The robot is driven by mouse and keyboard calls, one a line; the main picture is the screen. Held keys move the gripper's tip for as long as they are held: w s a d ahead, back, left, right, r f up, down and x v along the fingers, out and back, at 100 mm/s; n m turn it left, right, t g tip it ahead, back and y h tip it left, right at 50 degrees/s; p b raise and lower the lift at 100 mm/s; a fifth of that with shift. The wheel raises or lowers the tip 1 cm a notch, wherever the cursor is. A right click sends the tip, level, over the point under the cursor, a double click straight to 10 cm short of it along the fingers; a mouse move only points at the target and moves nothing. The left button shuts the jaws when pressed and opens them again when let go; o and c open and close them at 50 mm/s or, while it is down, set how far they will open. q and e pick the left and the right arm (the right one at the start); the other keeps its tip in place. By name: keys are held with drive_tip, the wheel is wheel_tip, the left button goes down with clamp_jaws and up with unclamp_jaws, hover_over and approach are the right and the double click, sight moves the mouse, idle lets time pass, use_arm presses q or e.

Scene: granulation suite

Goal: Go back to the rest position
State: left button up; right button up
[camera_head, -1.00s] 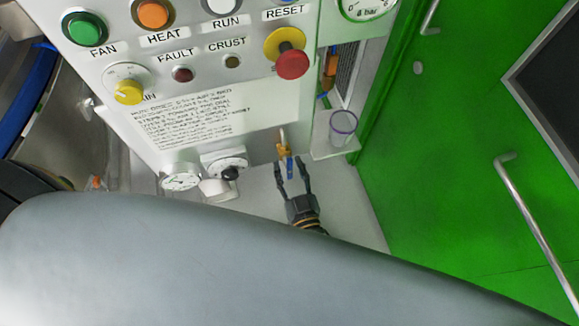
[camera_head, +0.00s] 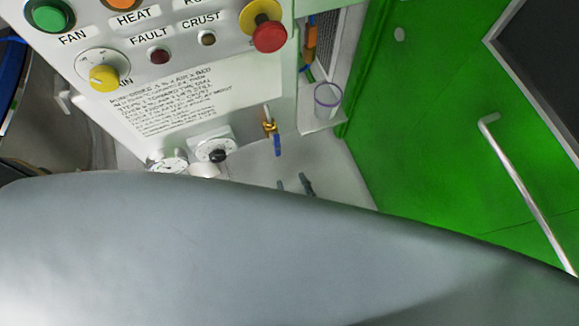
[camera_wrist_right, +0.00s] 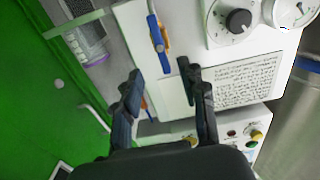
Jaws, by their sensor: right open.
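My right gripper (camera_head: 295,185) shows only its two dark fingertips in the head view, below the blue-handled valve (camera_head: 271,130); my own grey arm hides the rest. In the right wrist view the right gripper (camera_wrist_right: 160,85) is open, its fingers apart with nothing between them. The blue valve handle (camera_wrist_right: 155,32) with its brass body is beyond the fingertips and apart from them. My left gripper is not in view.
The white control panel (camera_head: 125,90) carries a red emergency button (camera_head: 269,37), a yellow knob (camera_head: 103,78) and a black dial (camera_head: 217,155). A clear cup (camera_head: 328,97) stands on a small shelf. A green door (camera_head: 430,130) with a metal handle (camera_head: 525,185) is at right.

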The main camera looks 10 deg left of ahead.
idle(0.6)
drive_tip(key=s+d+f+g+h, duration=0.15)
drive_tip(key=d+f, duration=0.25)
drive_tip(key=f, duration=0.4)
drive_tip(key=s+d+f+m+g+h, duration=0.1)
drive_tip(key=d+f+g+h, duration=0.15)
drive_tip(key=d+f, duration=0.4)
drive_tip(key=s+d+f+g+h, duration=0.1)
drive_tip(key=s+d+f+g, duration=0.15)
drive_tip(key=f, duration=0.65)
drive_tip(key=s+d+f+m+g+h, duration=0.3)
drive_tip(key=s+d+f+g+h, duration=0.2)
drive_tip(key=s+d+f, duration=0.8)
drive_tip(key=s+d+g, duration=0.2)
drive_tip(key=s, duration=0.1)
drive_tip(key=shift+s+d, duration=0.15)
